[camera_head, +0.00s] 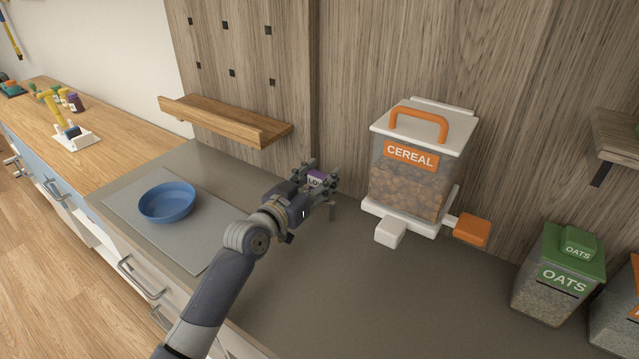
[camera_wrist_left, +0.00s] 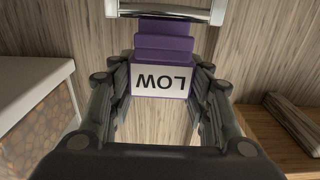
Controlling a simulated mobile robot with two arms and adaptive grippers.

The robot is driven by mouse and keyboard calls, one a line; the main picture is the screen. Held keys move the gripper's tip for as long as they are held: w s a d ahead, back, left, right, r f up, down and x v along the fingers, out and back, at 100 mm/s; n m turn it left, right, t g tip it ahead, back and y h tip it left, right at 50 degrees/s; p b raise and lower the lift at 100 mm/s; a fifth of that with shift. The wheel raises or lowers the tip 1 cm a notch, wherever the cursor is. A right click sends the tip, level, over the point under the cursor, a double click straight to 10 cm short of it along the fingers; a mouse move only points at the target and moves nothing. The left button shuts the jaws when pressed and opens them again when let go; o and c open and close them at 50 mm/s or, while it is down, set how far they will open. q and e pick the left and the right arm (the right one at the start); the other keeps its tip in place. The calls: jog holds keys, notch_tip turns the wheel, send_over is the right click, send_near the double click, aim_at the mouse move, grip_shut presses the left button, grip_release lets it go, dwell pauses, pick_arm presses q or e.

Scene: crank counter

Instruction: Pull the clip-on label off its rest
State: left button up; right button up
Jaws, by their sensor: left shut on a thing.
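The clip-on label (camera_wrist_left: 161,82) is a purple clip with a white face reading LOW. It appears upside down in the left wrist view. My left gripper (camera_wrist_left: 160,88) is shut on it, with a finger along each side. My right gripper is not in view.
A cereal dispenser (camera_head: 418,170) with an orange handle and lever stands right of my left gripper. A wooden shelf (camera_head: 228,119) is on the wall to the left. A blue bowl (camera_head: 167,202) sits on a grey mat.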

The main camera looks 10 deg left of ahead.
pick_arm(q)
jog(key=shift+s+d+r, duration=0.1)
jog(key=shift+s+r, duration=0.1)
jog(key=shift+r, duration=0.3)
jog(key=shift+s+d+r, duration=0.1)
jog(key=shift+s+r, duration=0.1)
jog(key=shift+r, duration=0.25)
jog(key=s+d+r+p, duration=0.1)
jog(key=s+r+p, duration=0.1)
jog(key=s, duration=0.5)
jog(key=s+d+r+p, duration=0.1)
jog(key=s+r, duration=0.2)
jog(key=s, duration=0.5)
jog(key=shift+r+p, duration=0.3)
jog(key=shift+p, duration=0.1)
